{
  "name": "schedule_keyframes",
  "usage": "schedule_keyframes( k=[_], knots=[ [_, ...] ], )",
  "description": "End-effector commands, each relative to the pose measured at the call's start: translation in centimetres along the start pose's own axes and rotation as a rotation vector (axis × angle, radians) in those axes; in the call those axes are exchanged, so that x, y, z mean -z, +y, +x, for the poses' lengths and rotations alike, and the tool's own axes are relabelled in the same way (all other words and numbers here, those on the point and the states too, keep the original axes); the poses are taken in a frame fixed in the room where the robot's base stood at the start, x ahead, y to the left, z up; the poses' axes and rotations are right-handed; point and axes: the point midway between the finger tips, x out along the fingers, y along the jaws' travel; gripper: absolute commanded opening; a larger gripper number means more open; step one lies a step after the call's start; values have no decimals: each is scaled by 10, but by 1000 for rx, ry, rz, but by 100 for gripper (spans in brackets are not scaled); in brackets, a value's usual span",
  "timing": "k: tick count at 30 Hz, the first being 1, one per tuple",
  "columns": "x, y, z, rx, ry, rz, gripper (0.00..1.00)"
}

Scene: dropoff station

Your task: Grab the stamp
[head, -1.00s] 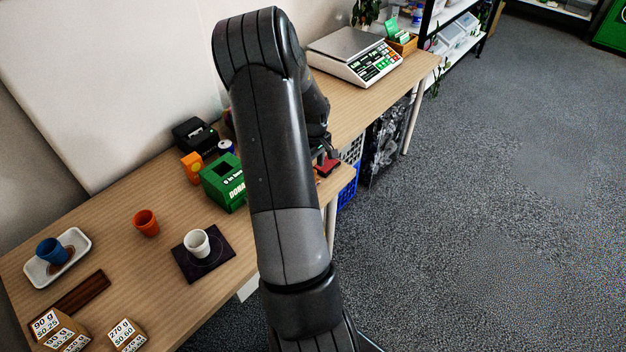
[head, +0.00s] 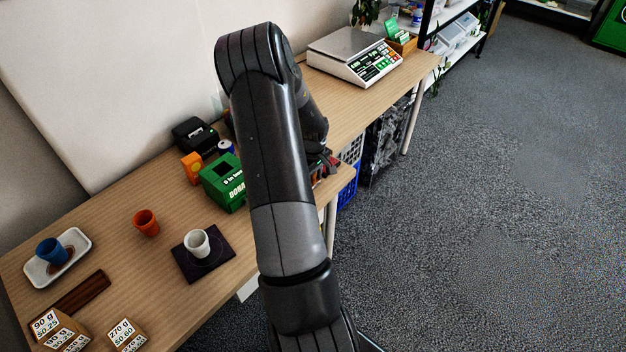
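My gripper (head: 329,160) is low over the table's right front edge, mostly hidden behind my own arm. Only a small dark part of it shows, and its fingers cannot be made out. A small red item (head: 318,178) shows just under it, partly covered. I cannot tell whether it belongs to the stamp. No stamp can be made out clearly; my arm hides the middle of the table.
A green donation box (head: 222,184), an orange box (head: 192,167) and a black device (head: 194,136) stand left of my arm. A scale (head: 352,55) is at the back. Cups, a dark mat (head: 190,266) and price blocks (head: 62,330) are at the left front.

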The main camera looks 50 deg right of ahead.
Motion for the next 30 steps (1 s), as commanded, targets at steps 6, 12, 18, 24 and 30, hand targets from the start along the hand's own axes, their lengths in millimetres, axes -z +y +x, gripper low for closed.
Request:
schedule_keyframes(
  k=[6,12,18,24,30],
  knots=[
    [0,0,0,0,0,0,15],
    [0,0,-1,0,0,0,15],
    [0,0,-10,-1,2,-1,15],
    [1,0,-40,-2,4,0,15],
    [-43,10,-67,0,2,6,15]
  ],
)
